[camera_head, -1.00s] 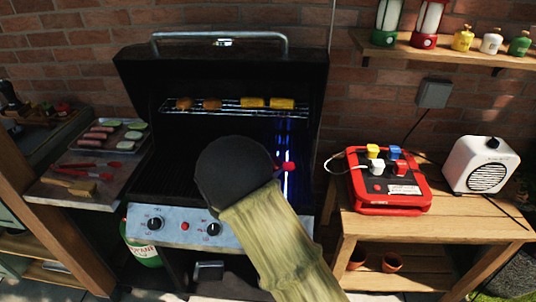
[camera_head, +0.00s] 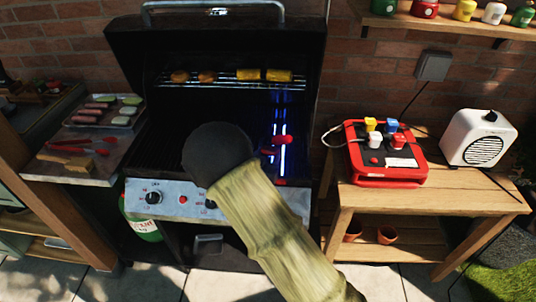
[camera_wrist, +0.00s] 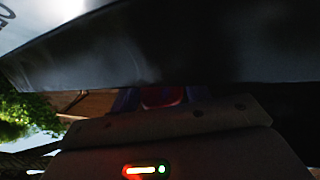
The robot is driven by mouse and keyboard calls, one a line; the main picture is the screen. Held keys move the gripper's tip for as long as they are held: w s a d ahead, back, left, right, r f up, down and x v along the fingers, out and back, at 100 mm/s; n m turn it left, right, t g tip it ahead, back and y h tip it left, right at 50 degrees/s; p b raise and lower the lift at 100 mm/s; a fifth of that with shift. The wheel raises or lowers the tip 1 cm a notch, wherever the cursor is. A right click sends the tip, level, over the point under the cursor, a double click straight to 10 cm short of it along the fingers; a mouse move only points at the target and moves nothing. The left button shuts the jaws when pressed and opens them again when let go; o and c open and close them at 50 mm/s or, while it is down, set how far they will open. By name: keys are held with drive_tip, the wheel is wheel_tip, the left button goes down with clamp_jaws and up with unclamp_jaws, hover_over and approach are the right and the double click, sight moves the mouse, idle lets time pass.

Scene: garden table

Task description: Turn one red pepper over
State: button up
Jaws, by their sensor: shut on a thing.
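My gripper (camera_wrist: 162,93) shows dimly in the wrist view, shut on a red pepper (camera_wrist: 160,98) between its bluish fingers. In the head view my dark wrist covers the fingers over the left and middle of the open grill's grate (camera_head: 165,150). A red pepper (camera_head: 283,140) shows to the right of my wrist, in front of the glowing blue-white strips. A smaller red piece (camera_head: 268,153) sits just below and left of it. I cannot tell from the head view which of these is in the fingers. The held pepper's underside is hidden.
The raised lid (camera_head: 215,45) stands behind a warming rack (camera_head: 220,80) with corn and brown pieces. A side shelf (camera_head: 48,165) at left holds a food tray and red tongs. At right a wooden table (camera_head: 440,200) bears a red case (camera_head: 355,172) and a white speaker (camera_head: 478,138).

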drive_tip(key=shift+f+b, duration=0.4)
drive_tip(key=shift+f, duration=0.3)
drive_tip(key=o, duration=1)
drive_tip(key=b+v, duration=0.1)
drive_tip(key=v, duration=1.6)
drive_tip(key=shift+s+a+f, duration=0.1)
drive_tip(key=shift+s, duration=0.1)
